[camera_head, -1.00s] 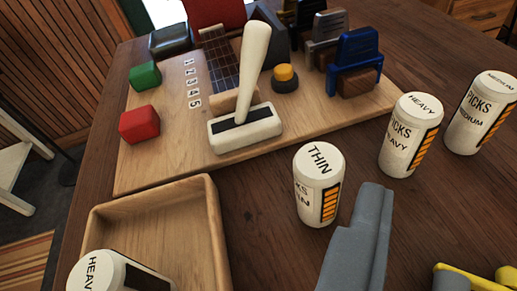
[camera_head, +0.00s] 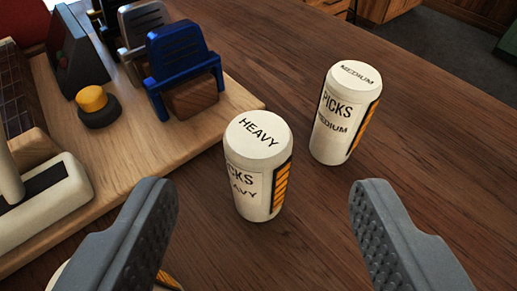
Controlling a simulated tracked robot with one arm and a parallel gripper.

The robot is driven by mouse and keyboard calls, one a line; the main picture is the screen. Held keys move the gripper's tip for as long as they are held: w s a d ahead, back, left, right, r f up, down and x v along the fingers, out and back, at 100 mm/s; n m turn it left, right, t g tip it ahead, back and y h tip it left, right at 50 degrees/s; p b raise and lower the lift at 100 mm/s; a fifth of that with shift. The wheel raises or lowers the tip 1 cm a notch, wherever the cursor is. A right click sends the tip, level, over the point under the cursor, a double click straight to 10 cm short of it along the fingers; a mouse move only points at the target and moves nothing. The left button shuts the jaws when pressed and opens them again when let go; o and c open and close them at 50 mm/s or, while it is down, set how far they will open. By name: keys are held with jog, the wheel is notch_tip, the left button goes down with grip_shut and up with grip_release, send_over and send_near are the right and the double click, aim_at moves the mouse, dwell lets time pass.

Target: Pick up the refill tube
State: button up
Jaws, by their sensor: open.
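A white pick tube marked HEAVY (camera_head: 257,165) stands upright on the dark wooden table. It appears between the two grey fingers of my gripper (camera_head: 264,192), a little beyond the tips. The fingers are wide open with nothing between them. A second white tube marked MEDIUM (camera_head: 343,115) stands upright farther back and to the right. Both tubes have orange bars on their right side. A small part of another tube (camera_head: 168,281) shows at the bottom left, mostly hidden behind my left finger.
A light wooden board (camera_head: 118,150) lies at the left. It bears a blue chair-like clip (camera_head: 184,62), a yellow-topped black button (camera_head: 94,103) and a white-based lever (camera_head: 45,205). The board's corner is close to the HEAVY tube. The table is clear at the right.

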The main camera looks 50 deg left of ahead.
aim_at(259, 157)
jog(key=x, duration=0.3)
jog(key=shift+a+f+b, duration=0.3)
jog(key=shift+b, duration=0.1)
jog(key=shift+w+a+f, duration=0.2)
jog(key=shift+w+a, duration=0.25)
jog(key=c, duration=1.1)
